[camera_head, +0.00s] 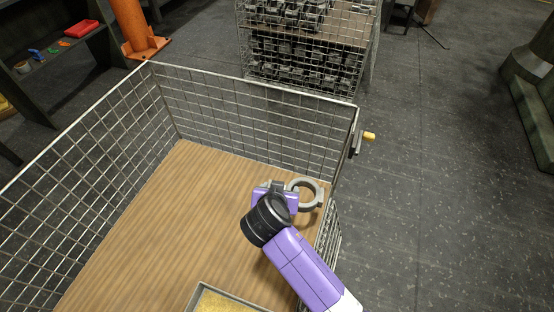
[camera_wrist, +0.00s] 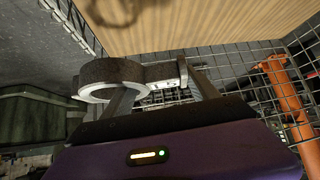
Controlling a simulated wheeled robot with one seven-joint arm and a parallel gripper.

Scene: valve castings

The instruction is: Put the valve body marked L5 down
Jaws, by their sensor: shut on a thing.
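My gripper (camera_head: 283,188) is shut on a grey valve body (camera_head: 306,194), a casting with a large open ring. It is at the right side of a wire-mesh crate (camera_head: 250,93) with a wooden floor. In the wrist view the valve body (camera_wrist: 108,72) sits between the fingers of my gripper (camera_wrist: 160,82), its ring to the left. A shadow falls on the wooden floor (camera_wrist: 200,22), and the casting looks apart from the floor. Its marking is too small to read. My wrist hides part of it in the head view.
The crate floor left of my gripper is bare. A tray of yellow material (camera_head: 222,302) lies at the crate's near edge. The right mesh wall is close to the valve body. A second mesh crate (camera_head: 310,68) full of castings stands behind. An orange post (camera_head: 132,28) stands at back left.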

